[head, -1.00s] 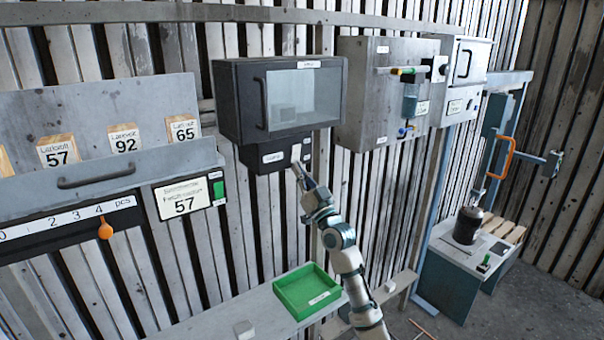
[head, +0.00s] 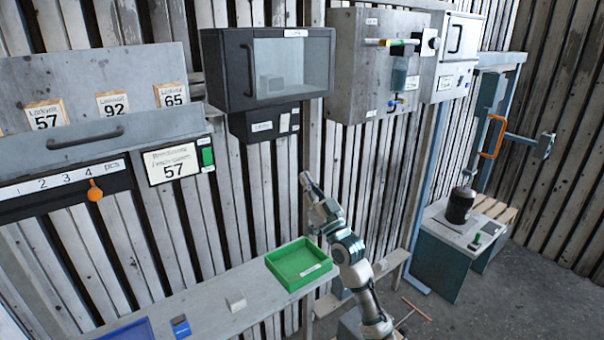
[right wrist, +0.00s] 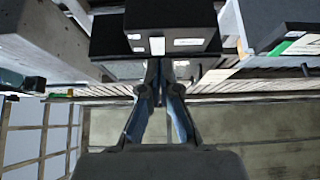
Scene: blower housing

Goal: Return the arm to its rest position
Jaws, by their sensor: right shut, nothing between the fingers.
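My right gripper (head: 306,179) is at the end of my right arm, which rises from the bottom of the head view. It points up in front of the slatted wall, below the dark windowed cabinet (head: 266,80) and apart from it. In the right wrist view its fingers (right wrist: 158,75) are together and hold nothing. The underside of a dark box with pale labels (right wrist: 170,25) shows beyond the fingertips there. My left gripper is not in view.
A green tray (head: 279,275) lies on the bench (head: 206,301), left of my right arm. A grey dispenser box (head: 350,60) hangs right of the cabinet. A panel with a handle and number tags (head: 110,140) is at left. A black cylinder (head: 459,205) stands on the right table.

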